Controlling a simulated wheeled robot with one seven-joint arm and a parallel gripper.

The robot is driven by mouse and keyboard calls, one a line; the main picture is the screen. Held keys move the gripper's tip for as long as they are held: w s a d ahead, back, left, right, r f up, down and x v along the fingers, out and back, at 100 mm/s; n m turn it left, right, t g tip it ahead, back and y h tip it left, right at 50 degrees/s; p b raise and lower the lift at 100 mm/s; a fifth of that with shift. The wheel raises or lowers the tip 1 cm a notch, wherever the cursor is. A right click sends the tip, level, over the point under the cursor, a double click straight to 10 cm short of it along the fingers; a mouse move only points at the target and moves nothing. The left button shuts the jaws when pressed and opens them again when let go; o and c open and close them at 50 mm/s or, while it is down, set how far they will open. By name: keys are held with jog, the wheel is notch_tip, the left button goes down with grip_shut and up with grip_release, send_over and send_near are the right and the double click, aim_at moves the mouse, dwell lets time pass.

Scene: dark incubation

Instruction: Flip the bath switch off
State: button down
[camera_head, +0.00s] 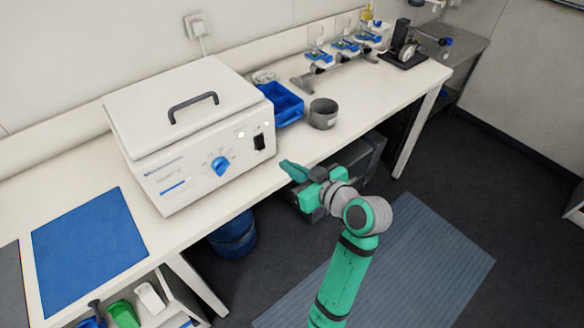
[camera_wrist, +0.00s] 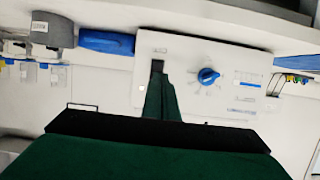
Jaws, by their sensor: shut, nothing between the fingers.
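The white bath (camera_head: 190,130) with a dark lid handle stands on the bench in the head view. Its black rocker switch (camera_head: 259,142) is on the right of the front panel, right of the blue knob (camera_head: 221,165). My gripper (camera_head: 284,164) is shut and empty, in front of the bench edge, a little right of and below the switch. In the wrist view the fingers of my gripper (camera_wrist: 160,85) point at the panel, and the dark switch (camera_wrist: 157,66) shows just beyond their tips. I cannot tell whether they touch or which way the switch is tilted.
A blue tray (camera_head: 283,104) and a grey pot (camera_head: 323,113) stand right of the bath. A blue mat (camera_head: 88,240) lies to its left. Stands with glassware (camera_head: 340,50) are at the back right.

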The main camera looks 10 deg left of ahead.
aim_at(260, 143)
jog(key=x, duration=1)
jog(key=shift+w+a, duration=0.1)
